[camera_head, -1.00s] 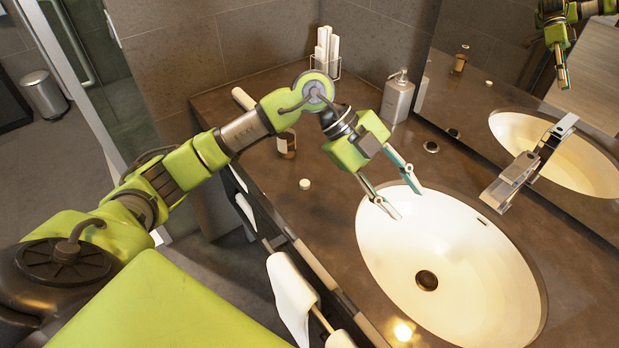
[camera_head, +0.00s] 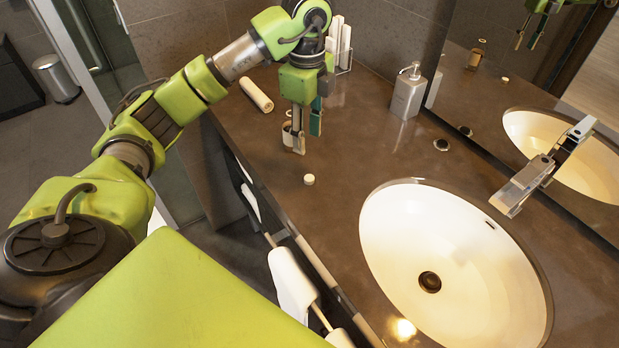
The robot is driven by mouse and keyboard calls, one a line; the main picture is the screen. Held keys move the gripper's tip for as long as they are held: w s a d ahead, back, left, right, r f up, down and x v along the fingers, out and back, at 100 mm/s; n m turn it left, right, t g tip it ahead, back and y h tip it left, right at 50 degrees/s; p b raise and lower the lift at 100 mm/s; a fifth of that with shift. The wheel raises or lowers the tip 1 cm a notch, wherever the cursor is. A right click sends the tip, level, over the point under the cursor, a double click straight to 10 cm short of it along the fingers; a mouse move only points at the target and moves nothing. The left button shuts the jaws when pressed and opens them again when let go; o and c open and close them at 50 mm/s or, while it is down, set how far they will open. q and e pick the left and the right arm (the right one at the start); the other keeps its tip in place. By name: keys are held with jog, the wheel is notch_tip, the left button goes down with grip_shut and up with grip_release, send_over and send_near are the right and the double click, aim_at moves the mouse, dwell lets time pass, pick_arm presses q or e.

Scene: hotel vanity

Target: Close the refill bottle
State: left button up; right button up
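The refill bottle (camera_head: 287,134) stands on the dark counter near its left edge. My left gripper (camera_head: 307,142) points down just in front of and to the right of the bottle. Its fingers are apart with nothing seen between them, and the cap is below and clear of the fingertips. My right gripper is not in view.
A grey pump dispenser (camera_head: 408,93) stands by the mirror. The sink (camera_head: 400,250) and faucet (camera_head: 521,186) take up the right. Towels (camera_head: 290,285) hang at the counter's front. The counter around the cap is clear.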

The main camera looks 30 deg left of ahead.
pick_arm(q)
jog(key=p, duration=0.1)
send_over(310, 178)
jog(key=f, duration=0.8)
jog(key=shift+s+f, duration=0.2)
jog(key=shift+s, duration=0.2)
jog(key=shift+f, duration=0.1)
jog(key=f, duration=0.1)
jog(key=f+p, duration=0.1)
jog(key=f, duration=0.1)
jog(key=f+p, duration=0.1)
jog(key=shift+w+f, duration=0.25)
jog(key=shift+w, duration=0.15)
jog(key=shift+f, duration=0.25)
jog(key=shift+c, duration=0.3)
jog(key=c, duration=0.7)
